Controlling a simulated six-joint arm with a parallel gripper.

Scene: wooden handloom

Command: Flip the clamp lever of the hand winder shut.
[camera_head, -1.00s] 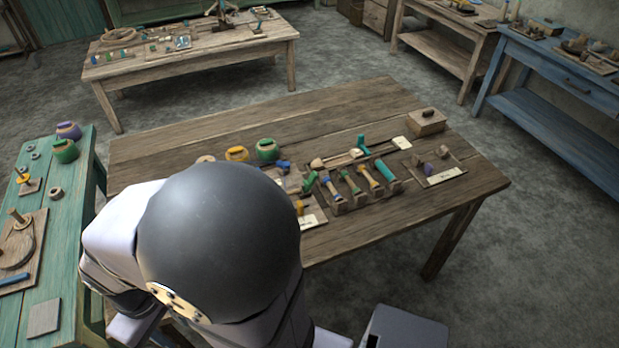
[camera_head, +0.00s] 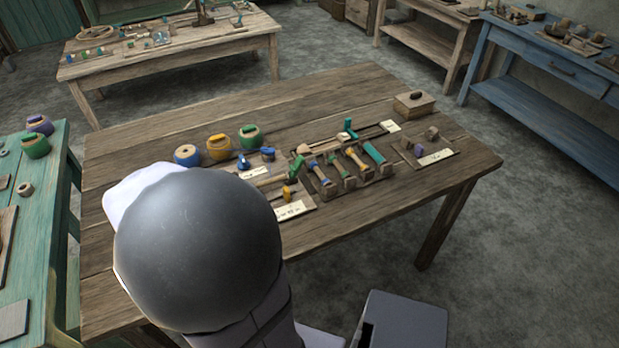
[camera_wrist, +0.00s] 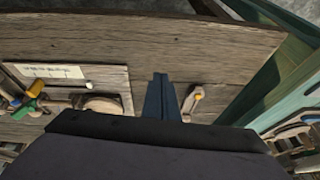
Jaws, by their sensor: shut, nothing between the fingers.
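In the wrist view a small pale wooden lever-like piece (camera_wrist: 192,103) with a yellow-orange knob lies at the table, just right of my fingers; it may be the clamp lever, but I cannot tell for sure or see whether it is open. My gripper (camera_wrist: 160,80) shows as two dark blue-grey fingers closed together with nothing between them, apparently apart from that piece. A rounded wooden part (camera_wrist: 103,105) lies left of the fingers. In the head view my arm covers the near left part of the table, so the gripper is hidden there.
The wooden table (camera_head: 330,100) holds blue, yellow and green pots (camera_head: 250,136), a rack of coloured tools (camera_head: 350,170) and a lidded box (camera_head: 414,104). A teal table (camera_head: 50,230) stands close on the left. The table's back strip is clear.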

